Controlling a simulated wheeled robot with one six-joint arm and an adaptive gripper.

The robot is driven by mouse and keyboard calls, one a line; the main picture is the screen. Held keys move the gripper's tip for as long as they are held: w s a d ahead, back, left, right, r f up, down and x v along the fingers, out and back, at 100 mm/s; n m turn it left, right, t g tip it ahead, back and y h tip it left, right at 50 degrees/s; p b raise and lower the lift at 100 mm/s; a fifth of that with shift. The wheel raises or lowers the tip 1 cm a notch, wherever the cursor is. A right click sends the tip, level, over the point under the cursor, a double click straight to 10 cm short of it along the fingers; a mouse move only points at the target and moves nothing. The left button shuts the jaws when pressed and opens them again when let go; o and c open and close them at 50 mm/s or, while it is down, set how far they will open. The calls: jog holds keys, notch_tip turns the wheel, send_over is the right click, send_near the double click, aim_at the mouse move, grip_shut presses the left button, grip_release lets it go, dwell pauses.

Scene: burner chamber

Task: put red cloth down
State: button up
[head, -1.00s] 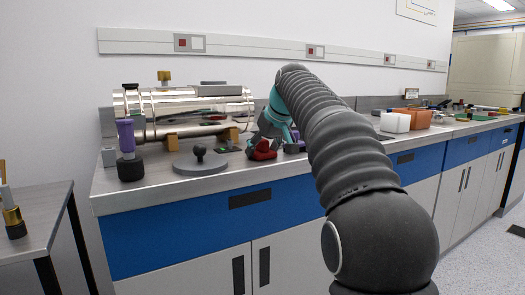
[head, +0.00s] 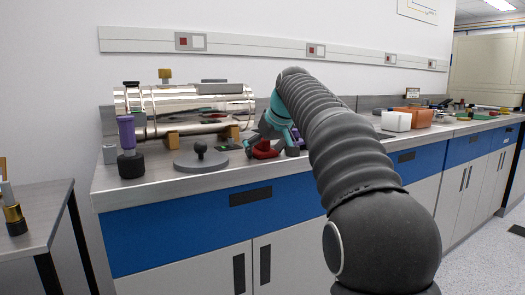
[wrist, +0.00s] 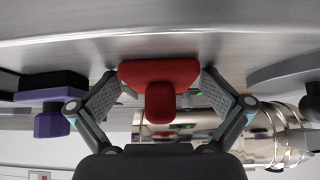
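The red cloth (head: 264,151), a red block-like shape, rests on the bench top near the front edge, right of a grey round plate. In the wrist view the red cloth (wrist: 159,76) lies between the two fingers, with a narrow part pointing toward my palm. My gripper (head: 271,148) reaches down around it. In the wrist view my gripper (wrist: 160,74) is open, with its fingers spread on either side of the cloth and small gaps beside it. Part of the cloth is hidden by the fingers in the head view.
A shiny metal cylinder (head: 190,103) stands behind. The grey round plate (head: 201,161) with a black knob and a purple-and-black tool (head: 129,150) are to the left. A purple item (wrist: 50,120) is close beside one finger. A white box (head: 396,121) and orange box (head: 418,117) stand right.

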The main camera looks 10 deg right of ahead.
jog(key=shift+d+f, duration=0.1)
jog(key=shift+f, duration=0.05)
jog(key=shift+r, duration=0.3)
jog(key=p+v, duration=0.3)
jog(key=v, duration=0.9)
jog(key=shift+r, duration=0.55)
jog(key=shift+s, duration=0.1)
jog(key=s+a+f+m+g+h, duration=0.1)
jog(key=s+a+f+m+h, duration=0.1)
jog(key=s+f, duration=3)
jog(key=shift+s+a+f+m, duration=0.3)
jog(key=shift+s+m, duration=0.2)
jog(key=shift+m, duration=0.3)
jog(key=shift+c, duration=0.3)
